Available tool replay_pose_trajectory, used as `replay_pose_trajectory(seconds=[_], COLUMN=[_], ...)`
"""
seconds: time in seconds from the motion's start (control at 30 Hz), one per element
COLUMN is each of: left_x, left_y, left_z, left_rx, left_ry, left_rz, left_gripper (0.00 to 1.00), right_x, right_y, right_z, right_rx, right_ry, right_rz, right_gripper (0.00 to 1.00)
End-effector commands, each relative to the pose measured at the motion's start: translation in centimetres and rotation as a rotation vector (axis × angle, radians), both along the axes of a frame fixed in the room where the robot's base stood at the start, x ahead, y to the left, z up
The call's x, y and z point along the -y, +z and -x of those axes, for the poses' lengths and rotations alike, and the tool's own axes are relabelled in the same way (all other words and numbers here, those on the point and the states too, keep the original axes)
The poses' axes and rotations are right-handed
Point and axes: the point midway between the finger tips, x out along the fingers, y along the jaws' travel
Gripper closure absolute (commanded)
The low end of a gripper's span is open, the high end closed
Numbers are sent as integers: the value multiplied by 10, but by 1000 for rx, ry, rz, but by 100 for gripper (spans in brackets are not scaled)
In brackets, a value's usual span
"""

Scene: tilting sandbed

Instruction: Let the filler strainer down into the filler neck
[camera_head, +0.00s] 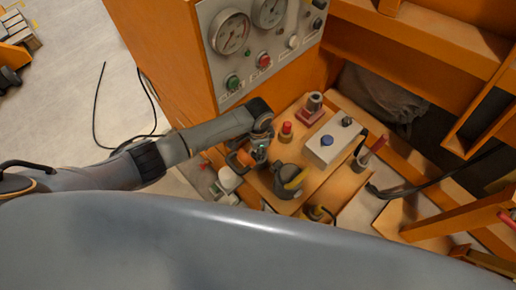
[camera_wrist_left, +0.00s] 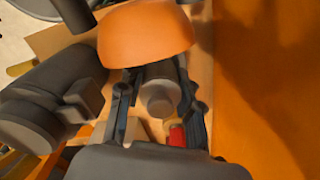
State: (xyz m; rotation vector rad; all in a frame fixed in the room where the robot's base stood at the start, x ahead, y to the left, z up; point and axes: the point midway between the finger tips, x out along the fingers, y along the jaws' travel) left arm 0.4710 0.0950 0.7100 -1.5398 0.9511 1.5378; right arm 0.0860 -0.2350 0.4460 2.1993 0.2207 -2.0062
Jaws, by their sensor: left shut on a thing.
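My left gripper (camera_head: 259,152) reaches in from the left over the wooden top, beside a dark grey fitting (camera_head: 285,178). In the left wrist view its two dark fingers (camera_wrist_left: 157,100) close around a grey cylinder (camera_wrist_left: 160,97), which I take for the filler strainer. A rounded orange part (camera_wrist_left: 146,34) lies just beyond the fingertips; an orange part also shows beside the gripper in the head view (camera_head: 240,159). The strainer's lower end is hidden. I cannot tell which fitting is the filler neck, nor whether the strainer touches it. My right gripper is out of view.
On the wooden top (camera_head: 262,188) stand a red knob (camera_head: 287,129), a grey box with a blue button (camera_head: 322,150) and a red-based fitting (camera_head: 312,107). A gauge panel (camera_head: 250,80) rises behind. A white container (camera_head: 229,179) is left of the top. Orange walls enclose the right.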

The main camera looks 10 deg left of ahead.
Motion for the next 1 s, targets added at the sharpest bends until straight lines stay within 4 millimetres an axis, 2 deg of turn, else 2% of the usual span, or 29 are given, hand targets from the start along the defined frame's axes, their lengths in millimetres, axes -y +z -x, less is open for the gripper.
replay_pose_trajectory(seconds=[0.5, 1.0], left_x=[0, 0], left_y=[0, -11], left_z=[0, 0], left_rx=[0, 0], left_ry=[0, 0], left_rz=[1, 1], left_gripper=[96, 96], right_x=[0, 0], right_y=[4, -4], right_z=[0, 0], right_rx=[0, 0], right_ry=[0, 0], right_rz=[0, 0], right_gripper=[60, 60])
